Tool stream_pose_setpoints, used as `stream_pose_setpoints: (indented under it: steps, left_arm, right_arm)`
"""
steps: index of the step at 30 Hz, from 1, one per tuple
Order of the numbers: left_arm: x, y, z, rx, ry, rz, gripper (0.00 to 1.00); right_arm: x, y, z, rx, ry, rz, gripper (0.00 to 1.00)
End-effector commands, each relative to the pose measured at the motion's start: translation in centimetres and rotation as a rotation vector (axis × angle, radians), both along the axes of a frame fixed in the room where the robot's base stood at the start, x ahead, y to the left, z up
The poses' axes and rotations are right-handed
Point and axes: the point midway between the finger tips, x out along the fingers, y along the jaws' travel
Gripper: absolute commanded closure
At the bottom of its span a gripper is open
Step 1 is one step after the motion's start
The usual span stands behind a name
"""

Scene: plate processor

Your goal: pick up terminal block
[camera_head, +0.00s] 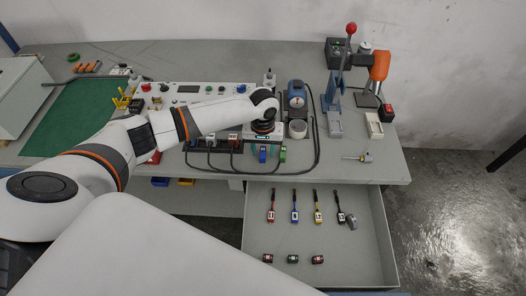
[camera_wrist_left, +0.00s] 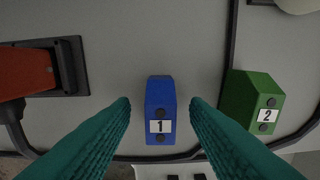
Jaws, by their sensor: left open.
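A blue terminal block (camera_wrist_left: 160,98) marked 1 lies on the grey table in the left wrist view. It also shows in the head view (camera_head: 262,154). A green terminal block (camera_wrist_left: 255,98) marked 2 sits to its right, and shows in the head view too (camera_head: 283,154). My left gripper (camera_wrist_left: 160,103) is open. Its two green fingers stand on either side of the blue block in the picture, with a gap on each side. In the head view my left gripper (camera_head: 258,137) is over the table just behind the blocks, mostly hidden by the wrist. My right gripper is not in view.
Black cable loops around the blocks (camera_wrist_left: 232,40). A red part in a black holder (camera_wrist_left: 28,70) lies left of the blue block. An open drawer (camera_head: 370,250) holds several tools below the table edge. A lever press (camera_head: 340,85) stands at the back right.

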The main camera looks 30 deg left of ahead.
Motion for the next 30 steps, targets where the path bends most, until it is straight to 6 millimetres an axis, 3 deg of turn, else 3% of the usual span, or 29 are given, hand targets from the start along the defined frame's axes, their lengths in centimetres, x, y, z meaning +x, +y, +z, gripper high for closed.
stream_pose_setpoints:
  steps: [8, 15, 25, 30]
  left_arm:
    - [0.0, 0.0, -0.3, -0.001, -0.001, 0.0, 0.6]
    - [0.0, 0.0, -0.3, -0.001, 0.0, 0.0, 0.99]
    - [0.0, 0.0, 0.1, -0.001, -0.002, 0.0, 1.0]
    - [0.1, 0.0, 2.5, -0.002, -0.004, 0.0, 1.0]
  right_arm:
    - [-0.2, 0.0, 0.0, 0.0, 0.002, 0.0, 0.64]
    - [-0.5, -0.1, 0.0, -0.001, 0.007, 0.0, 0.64]
    - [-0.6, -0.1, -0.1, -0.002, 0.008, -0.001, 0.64]
    - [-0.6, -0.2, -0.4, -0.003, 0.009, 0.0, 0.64]
